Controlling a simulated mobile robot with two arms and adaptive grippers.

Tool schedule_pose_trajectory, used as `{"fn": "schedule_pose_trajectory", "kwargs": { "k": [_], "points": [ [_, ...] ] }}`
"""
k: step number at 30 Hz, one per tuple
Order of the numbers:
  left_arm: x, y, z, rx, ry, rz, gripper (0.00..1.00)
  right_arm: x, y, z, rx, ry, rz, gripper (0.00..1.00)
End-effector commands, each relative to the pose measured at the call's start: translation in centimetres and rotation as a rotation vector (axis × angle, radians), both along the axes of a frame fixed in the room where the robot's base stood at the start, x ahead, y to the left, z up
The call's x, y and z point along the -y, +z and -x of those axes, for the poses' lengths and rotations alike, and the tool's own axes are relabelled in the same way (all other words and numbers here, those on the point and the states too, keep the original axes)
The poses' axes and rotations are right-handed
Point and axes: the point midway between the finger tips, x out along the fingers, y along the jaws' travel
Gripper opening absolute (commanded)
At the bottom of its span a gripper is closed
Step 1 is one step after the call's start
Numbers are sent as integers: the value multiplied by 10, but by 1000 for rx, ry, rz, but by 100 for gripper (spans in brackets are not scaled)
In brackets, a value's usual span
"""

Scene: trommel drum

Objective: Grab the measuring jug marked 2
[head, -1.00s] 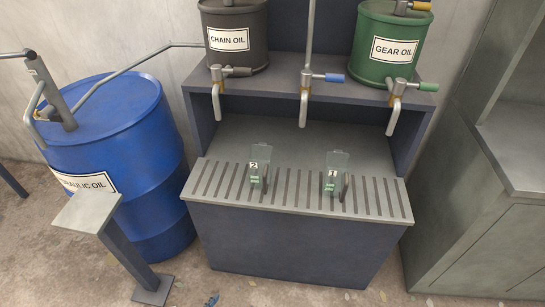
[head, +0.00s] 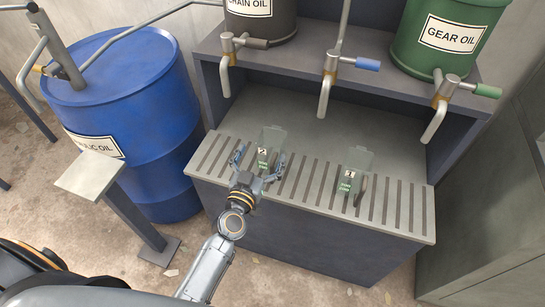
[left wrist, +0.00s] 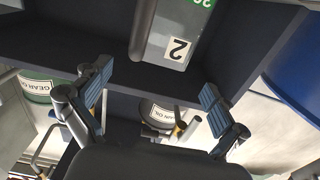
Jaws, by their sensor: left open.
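The measuring jug marked 2 (head: 272,139) is a clear jug with a white label and green marks, upright on the slotted grate. In the left wrist view the jug (left wrist: 180,38), with its label 2, shows at the top centre, beyond the fingertips. My left gripper (head: 258,165) is open and empty at the near side of this jug, with a finger towards each side. Its two blue-padded fingers (left wrist: 158,96) are spread wide in the left wrist view. A similar jug marked 1 (head: 357,163) stands to the right on the grate. My right gripper is not in view.
The slotted grate (head: 317,188) is bare between the jugs. Above it hang taps, including a blue-handled one (head: 330,75) and a green-handled one (head: 440,95). A blue drum (head: 130,85) and a small post-mounted plate (head: 90,175) stand at the left.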

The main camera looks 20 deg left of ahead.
Motion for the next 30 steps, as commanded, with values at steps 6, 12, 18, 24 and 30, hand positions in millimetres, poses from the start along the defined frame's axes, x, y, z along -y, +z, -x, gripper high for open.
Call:
{"fn": "schedule_pose_trajectory", "kwargs": {
  "k": [6, 12, 18, 24, 30],
  "points": [
    [1, -2, -16, -1, -1, 0, 97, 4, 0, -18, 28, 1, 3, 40],
    [6, -9, -46, 0, -1, 1, 97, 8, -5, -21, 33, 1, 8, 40],
    [6, -8, -61, -2, -1, 0, 97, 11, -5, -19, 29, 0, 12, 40],
    [6, -9, -61, -2, -1, 0, 97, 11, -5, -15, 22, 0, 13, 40],
    [6, -8, -61, -2, -1, 0, 56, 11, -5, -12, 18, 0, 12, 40]
  ]
}}
